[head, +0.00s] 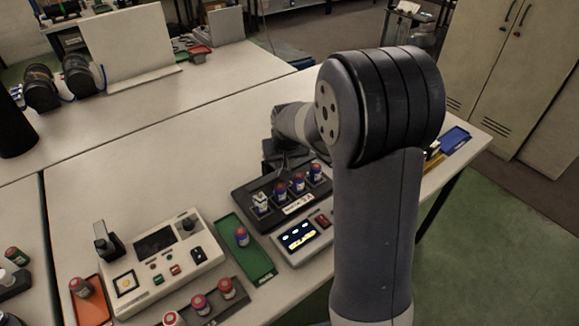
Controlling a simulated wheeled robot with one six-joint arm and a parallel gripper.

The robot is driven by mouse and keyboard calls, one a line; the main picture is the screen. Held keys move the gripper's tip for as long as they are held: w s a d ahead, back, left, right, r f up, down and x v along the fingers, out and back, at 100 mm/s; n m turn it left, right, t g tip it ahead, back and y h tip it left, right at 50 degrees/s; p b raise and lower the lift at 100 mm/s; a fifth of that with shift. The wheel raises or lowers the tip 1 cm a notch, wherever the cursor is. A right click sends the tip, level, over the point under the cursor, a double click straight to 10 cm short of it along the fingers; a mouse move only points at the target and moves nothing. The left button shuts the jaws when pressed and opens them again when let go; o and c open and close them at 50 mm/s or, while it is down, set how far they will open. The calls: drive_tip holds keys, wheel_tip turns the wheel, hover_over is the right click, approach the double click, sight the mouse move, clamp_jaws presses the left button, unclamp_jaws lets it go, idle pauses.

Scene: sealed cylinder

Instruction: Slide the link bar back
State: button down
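A black rack (249,197) stands near the middle of the table and holds several small bottles with blue and red parts. My gripper (284,166) is low at the far edge of this rack, pointing down, behind the bottles. Its fingers are dark and small here, so I cannot tell whether they are open, shut or touching anything. I cannot make out the link bar for certain; my gripper and arm cover part of the rack's far side.
A device with a lit screen (299,235) sits before the rack. A green tray (256,262) with one bottle is left of it. A beige control box (163,262) and an orange tray (92,308) stand farther left. The table (150,175) behind them is clear.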

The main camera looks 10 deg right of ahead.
drive_tip(key=shift+w+a, duration=0.35)
drive_tip(key=shift+w, duration=0.4)
drive_tip(key=shift+w+a, duration=0.3)
drive_tip(key=shift+w, duration=0.45)
drive_tip(key=shift+r, duration=0.1)
drive_tip(key=c, duration=1.3)
unclamp_jaws()
drive_tip(key=shift+o, duration=0.2)
drive_tip(key=v, duration=1)
drive_tip(key=shift+r+b, duration=0.2)
drive_tip(key=shift+b, duration=0.15)
drive_tip(key=shift+s, duration=0.15)
